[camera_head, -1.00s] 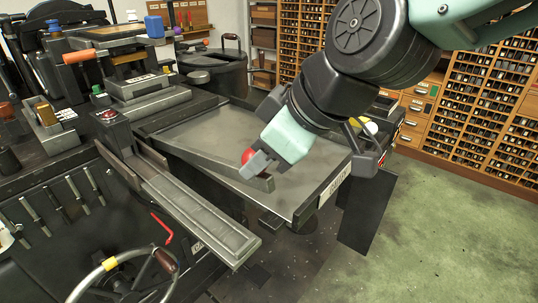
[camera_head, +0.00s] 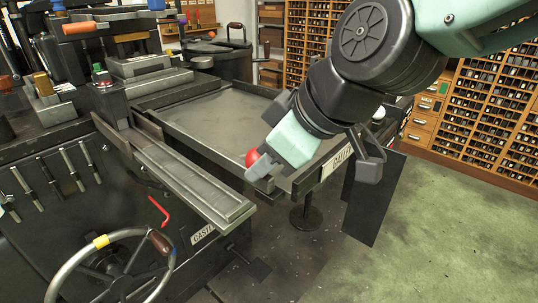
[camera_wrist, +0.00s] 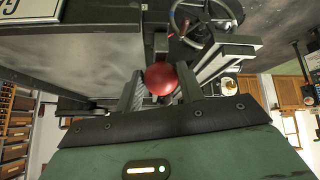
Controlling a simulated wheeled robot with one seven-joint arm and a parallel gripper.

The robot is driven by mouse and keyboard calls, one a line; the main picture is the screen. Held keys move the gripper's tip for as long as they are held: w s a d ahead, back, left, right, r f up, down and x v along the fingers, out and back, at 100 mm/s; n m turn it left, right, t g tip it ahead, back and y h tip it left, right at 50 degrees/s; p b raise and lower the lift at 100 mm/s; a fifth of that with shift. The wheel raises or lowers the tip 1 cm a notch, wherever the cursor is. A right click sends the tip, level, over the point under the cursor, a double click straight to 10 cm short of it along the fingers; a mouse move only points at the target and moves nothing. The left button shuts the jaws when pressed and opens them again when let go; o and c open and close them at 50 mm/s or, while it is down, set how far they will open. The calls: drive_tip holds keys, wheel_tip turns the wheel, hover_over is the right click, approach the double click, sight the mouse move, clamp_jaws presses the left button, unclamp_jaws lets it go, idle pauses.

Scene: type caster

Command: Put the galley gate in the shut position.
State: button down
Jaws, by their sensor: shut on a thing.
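The galley tray (camera_head: 215,115) is a flat grey tray with a label reading roughly "GALLEY" (camera_head: 338,160) on its front rim. The gate is a long dark bar (camera_head: 205,150) lying close along the tray's near-left side. Its red ball knob (camera_head: 252,158) is near the bar's front end. My gripper (camera_head: 258,168) is shut on this knob at the tray's front-left corner. In the wrist view, the red knob (camera_wrist: 160,78) sits between my two fingers. The fingers partly hide the bar's end, so I cannot tell whether it is fully against a stop.
A long metal chute (camera_head: 190,180) lies left of the tray. A spoked handwheel (camera_head: 110,265) and a red lever (camera_head: 158,210) are on the machine's front. A dark panel (camera_head: 375,195) hangs at right. Green floor (camera_head: 440,230) is clear to the right.

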drive_tip(key=shift+s+d+f, duration=0.15)
drive_tip(key=shift+s+f, duration=0.15)
drive_tip(key=shift+f, duration=0.3)
drive_tip(key=c, duration=0.9)
unclamp_jaws()
drive_tip(key=shift+w+r, duration=0.1)
drive_tip(key=shift+r, duration=0.1)
drive_tip(key=shift+r, duration=0.1)
drive_tip(key=shift+d+r, duration=0.1)
drive_tip(key=shift+r, duration=0.2)
drive_tip(key=p+v, duration=1)
drive_tip(key=v, duration=0.6)
drive_tip(key=shift+r, duration=0.25)
drive_tip(key=shift+d+p, duration=0.15)
drive_tip(key=shift+p, duration=0.2)
